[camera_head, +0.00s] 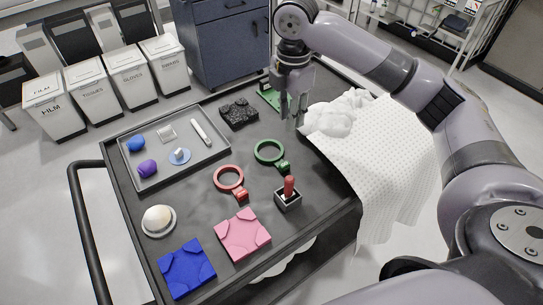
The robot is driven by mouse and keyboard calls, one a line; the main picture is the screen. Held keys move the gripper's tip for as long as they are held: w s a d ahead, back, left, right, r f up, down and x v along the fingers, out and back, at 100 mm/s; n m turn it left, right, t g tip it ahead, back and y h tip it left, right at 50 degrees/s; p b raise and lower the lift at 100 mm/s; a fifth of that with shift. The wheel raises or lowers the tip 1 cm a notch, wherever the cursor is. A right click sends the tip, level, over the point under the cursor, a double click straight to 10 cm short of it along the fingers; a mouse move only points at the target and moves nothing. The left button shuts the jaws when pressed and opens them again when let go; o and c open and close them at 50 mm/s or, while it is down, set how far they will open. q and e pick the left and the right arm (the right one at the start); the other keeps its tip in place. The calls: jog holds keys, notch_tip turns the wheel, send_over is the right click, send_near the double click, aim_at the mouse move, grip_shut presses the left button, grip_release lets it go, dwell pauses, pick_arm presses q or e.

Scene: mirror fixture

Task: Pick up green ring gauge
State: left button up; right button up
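The green ring gauge (283,166) lies flat on the dark cart top, right of the grey tray, its short handle toward the front right. My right gripper (292,116) points down above the back of the cart, behind and slightly right of the ring and apart from it. Its fingers are spread with nothing seen between them. My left gripper is not in view.
A red ring gauge (241,194) lies in front left of the green one, and a small box with a red-handled tool (289,187) stands in front. A black block (239,113), a green piece (269,98) and crumpled white cloth (338,114) are behind. The grey tray (187,176) holds small items.

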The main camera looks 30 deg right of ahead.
jog(key=p, duration=0.2)
send_over(285, 164)
jog(key=f, duration=1)
jog(key=shift+d+f, duration=0.2)
jog(key=shift+f, duration=0.15)
jog(key=shift+a+f, duration=0.1)
jog(key=shift+f, duration=0.75)
jog(key=f, duration=0.2)
jog(key=f+p, duration=0.1)
jog(key=f, duration=0.1)
jog(key=shift+a+f, duration=0.2)
jog(key=shift+f, duration=0.1)
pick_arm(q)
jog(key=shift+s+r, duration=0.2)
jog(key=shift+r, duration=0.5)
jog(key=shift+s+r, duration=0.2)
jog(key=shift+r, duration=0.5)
pick_arm(e)
grip_shut()
